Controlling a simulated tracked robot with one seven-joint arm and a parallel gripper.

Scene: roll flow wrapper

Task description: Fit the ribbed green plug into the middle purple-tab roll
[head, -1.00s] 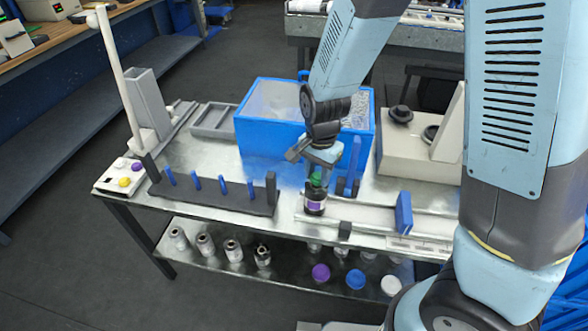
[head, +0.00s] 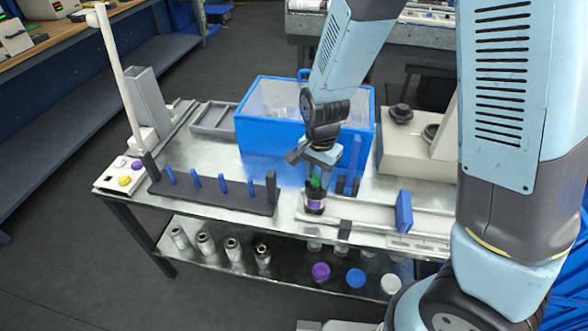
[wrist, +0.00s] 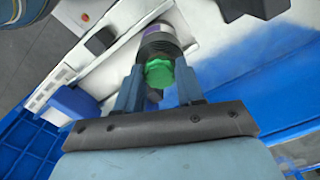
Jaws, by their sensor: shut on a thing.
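My gripper (wrist: 160,85) is shut on the green plug (wrist: 160,72), whose ribbed top shows between the two fingers in the wrist view. The plug also shows in the head view (head: 315,182), right at the top of a dark roll with a purple band (head: 315,203). The roll stands upright at the left end of a pale track on the table. In the wrist view the dark ribbed roll end (wrist: 158,42) lies directly beyond the plug. I cannot tell how deep the plug sits in the roll. Only one purple-banded roll shows on the table.
A blue bin (head: 270,150) stands behind my gripper. A blue stop block (head: 404,211) sits on the track to the right. A dark rack with blue pegs (head: 215,194) lies to the left. Several rolls and coloured caps stand on the lower shelf (head: 215,268).

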